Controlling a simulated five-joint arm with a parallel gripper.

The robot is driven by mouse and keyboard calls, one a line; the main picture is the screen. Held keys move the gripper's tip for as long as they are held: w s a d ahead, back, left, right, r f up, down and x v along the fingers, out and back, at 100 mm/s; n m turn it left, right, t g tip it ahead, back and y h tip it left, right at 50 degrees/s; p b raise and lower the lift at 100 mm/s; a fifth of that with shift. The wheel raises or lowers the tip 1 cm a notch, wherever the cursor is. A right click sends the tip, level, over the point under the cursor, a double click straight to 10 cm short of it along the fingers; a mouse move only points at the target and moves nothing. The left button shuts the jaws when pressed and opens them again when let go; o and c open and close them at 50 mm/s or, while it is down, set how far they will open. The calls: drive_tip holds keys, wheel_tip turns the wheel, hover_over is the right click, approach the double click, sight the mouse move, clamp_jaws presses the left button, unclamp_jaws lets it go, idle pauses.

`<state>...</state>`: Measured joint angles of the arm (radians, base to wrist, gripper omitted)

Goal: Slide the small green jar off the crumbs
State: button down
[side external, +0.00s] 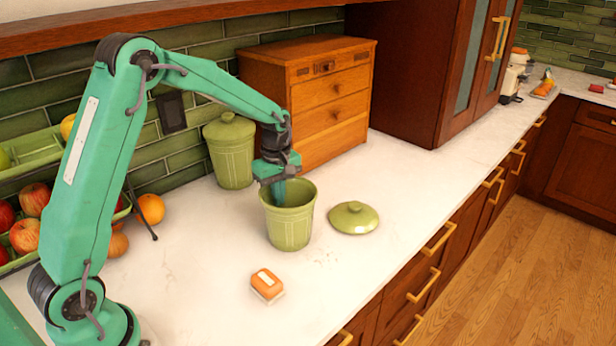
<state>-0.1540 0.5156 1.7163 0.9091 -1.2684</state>
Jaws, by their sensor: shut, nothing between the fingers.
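A small green jar (290,225) stands upright and open on the white counter. Its round green lid (353,217) lies on the counter just to its right. A faint scatter of crumbs (325,256) shows on the counter at the jar's lower right; whether more lie under the jar is hidden. My gripper (279,190) points down at the jar's mouth, with its shut, empty fingers at the opening near the back left rim. The fingertips are partly hidden by the jar, and I cannot tell whether they touch its wall.
A larger lidded green jar (230,152) and a wooden drawer box (325,95) stand behind. An orange-and-white sponge-like block (267,285) lies in front. Fruit (150,208) and a green fruit rack (40,150) are at left. Counter right of the lid is clear up to its front edge.

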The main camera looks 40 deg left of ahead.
drive_tip(key=a, duration=0.4)
drive_tip(key=shift+w+a, duration=0.3)
drive_tip(key=d, duration=0.3)
drive_tip(key=shift+s+d, duration=0.25)
drive_tip(key=shift+d, duration=0.15)
wheel_tip(320, 180, up, 10)
drive_tip(key=shift+d, duration=0.1)
